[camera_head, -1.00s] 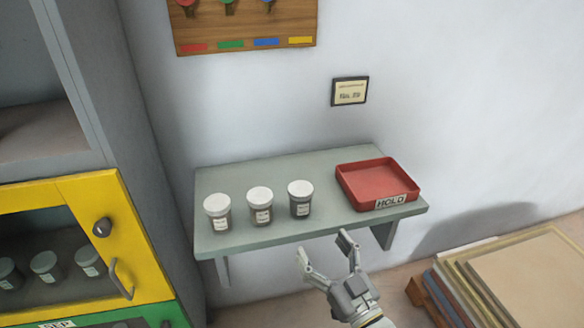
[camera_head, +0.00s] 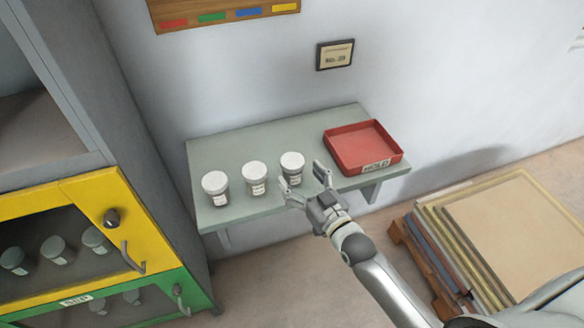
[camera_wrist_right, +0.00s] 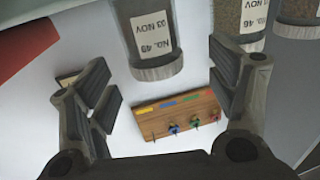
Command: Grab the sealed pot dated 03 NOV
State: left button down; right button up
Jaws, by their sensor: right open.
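Three white-lidded pots stand in a row on the grey shelf (camera_head: 235,150). The pot labelled 03 NOV, No. 49 (camera_wrist_right: 153,30), appears upside down in the right wrist view, between the lines of my fingers. In the head view it is the rightmost pot (camera_head: 292,167), nearest the red tray. My right gripper (camera_head: 305,176) is open, just in front of this pot, its fingers (camera_wrist_right: 168,85) not closed on anything. The middle pot (camera_head: 254,178) has a label reading No. 46 (camera_wrist_right: 252,18), its date cut off. The left pot (camera_head: 216,188) has an unreadable label. My left gripper is out of view.
A red tray marked HOLD (camera_head: 362,148) sits at the shelf's right end, close to the right pot. A cabinet with yellow (camera_head: 95,215) and green doors stands at the left. Stacked boards (camera_head: 500,240) lie on a pallet at the right.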

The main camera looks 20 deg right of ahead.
aim_at(298, 173)
jog(key=x, duration=0.1)
jog(key=p+x, duration=0.1)
jog(key=x, duration=0.2)
jog(key=shift+w+d+p, duration=0.2)
jog(key=shift+w+p, duration=0.15)
jog(key=shift+w, duration=0.1)
jog(key=shift+w+a+f, duration=0.1)
jog(key=shift+w, duration=0.25)
jog(key=c, duration=1.1)
